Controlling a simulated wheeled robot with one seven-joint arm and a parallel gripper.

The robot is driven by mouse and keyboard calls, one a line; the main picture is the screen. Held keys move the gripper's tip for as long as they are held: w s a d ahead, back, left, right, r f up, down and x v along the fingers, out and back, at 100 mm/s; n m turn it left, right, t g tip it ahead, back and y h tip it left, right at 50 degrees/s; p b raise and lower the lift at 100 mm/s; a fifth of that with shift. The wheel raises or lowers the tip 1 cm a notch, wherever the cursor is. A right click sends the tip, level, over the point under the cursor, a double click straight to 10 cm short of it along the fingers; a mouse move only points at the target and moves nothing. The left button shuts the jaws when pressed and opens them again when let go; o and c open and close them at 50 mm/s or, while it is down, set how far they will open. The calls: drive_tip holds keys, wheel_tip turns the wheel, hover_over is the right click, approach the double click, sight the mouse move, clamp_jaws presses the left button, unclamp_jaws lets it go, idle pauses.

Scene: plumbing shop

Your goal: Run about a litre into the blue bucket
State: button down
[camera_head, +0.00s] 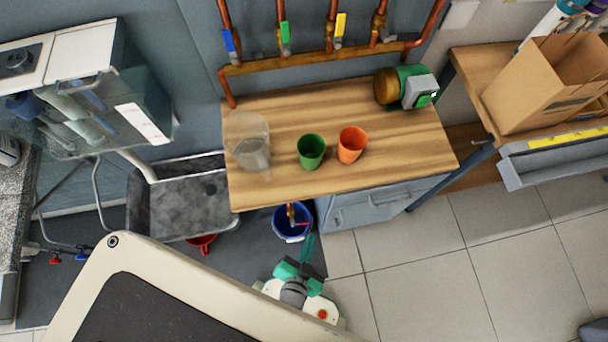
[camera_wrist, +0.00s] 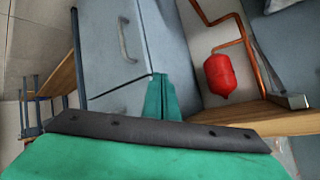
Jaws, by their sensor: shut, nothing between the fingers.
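The blue bucket (camera_head: 281,223) stands on the dark floor mat below the front edge of the wooden bench, left of the grey cabinet. A copper spout (camera_head: 291,211) with a reddish part beside it shows over the bucket; how they connect is unclear. My gripper (camera_head: 308,240), with green fingers, is just in front and right of the bucket in the head view. The fingers are together and hold nothing. In the wrist view, they (camera_wrist: 160,82) point toward the grey drawers, and the bucket is not visible. The water level in the bucket cannot be made out.
Copper wall pipes carry valves with blue (camera_head: 229,42), green (camera_head: 285,32) and yellow (camera_head: 340,25) handles. The bench (camera_head: 300,188) bears a clear jug (camera_head: 252,152), green cup (camera_head: 311,151), orange cup (camera_head: 351,145) and pump (camera_head: 401,88). A grey trough (camera_head: 150,205) stands left.

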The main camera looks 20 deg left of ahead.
drive_tip(key=w+a+f+m+g, duration=0.2)
drive_tip(key=a+f, duration=0.1)
drive_tip(key=f, duration=0.5)
drive_tip(key=w+a+f+m+g, duration=0.1)
drive_tip(key=w+a+f+g, duration=0.15)
drive_tip(key=f, duration=0.55)
drive_tip(key=m+g+h, duration=0.4)
drive_tip(key=m+g, duration=0.1)
approach(303, 224)
drive_tip(key=x, duration=0.4)
drive_tip(key=d+x, duration=0.1)
drive_tip(key=x, duration=0.1)
drive_tip(key=shift+w, duration=0.4)
drive_tip(key=shift+a, duration=0.1)
